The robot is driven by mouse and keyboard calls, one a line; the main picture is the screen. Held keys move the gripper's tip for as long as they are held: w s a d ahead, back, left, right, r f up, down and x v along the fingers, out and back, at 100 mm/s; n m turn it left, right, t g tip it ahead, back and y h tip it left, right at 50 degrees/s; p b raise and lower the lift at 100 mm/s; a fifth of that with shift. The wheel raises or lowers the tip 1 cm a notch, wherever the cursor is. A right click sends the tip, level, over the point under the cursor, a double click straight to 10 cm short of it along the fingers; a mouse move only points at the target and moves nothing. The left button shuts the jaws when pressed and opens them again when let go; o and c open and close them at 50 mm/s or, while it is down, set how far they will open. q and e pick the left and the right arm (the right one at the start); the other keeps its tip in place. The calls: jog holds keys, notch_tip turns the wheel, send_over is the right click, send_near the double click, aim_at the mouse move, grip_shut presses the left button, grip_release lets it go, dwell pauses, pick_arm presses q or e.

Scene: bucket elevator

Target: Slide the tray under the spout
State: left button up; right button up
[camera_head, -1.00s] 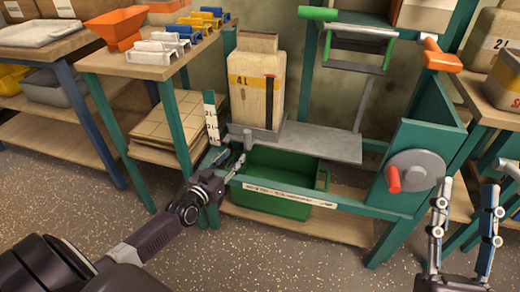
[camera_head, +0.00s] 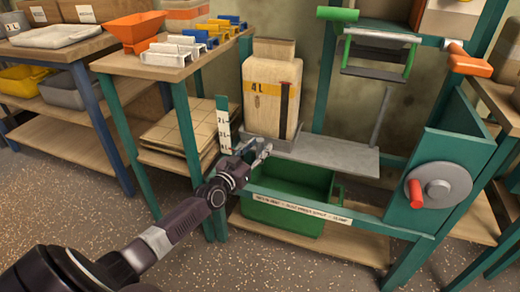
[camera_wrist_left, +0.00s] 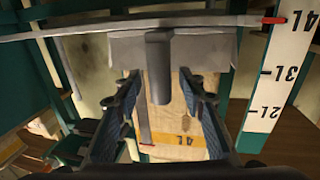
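A grey metal tray (camera_head: 272,141) stands at the left of a grey ledge (camera_head: 345,158) and carries a tan container marked 4L (camera_head: 271,92). In the left wrist view, a grey upright peg (camera_wrist_left: 159,66) at the tray's front (camera_wrist_left: 205,50) shows between my finger pads. My left gripper (camera_head: 266,151) is open at the tray's front edge, its fingers either side of the peg with gaps visible; it also shows in the left wrist view (camera_wrist_left: 167,100). A grey chute-like part with green sides (camera_head: 377,74) hangs to the upper right; I cannot tell whether it is the spout. My right gripper is out of view.
A green bin (camera_head: 292,205) sits below the ledge behind a labelled green rail (camera_head: 320,212). A white scale board (camera_head: 223,125) stands left of the tray. A crank wheel with red handle (camera_head: 440,186) is at right. The ledge right of the tray is clear.

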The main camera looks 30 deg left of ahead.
pick_arm(q)
jog(key=shift+w, duration=0.55)
grip_shut()
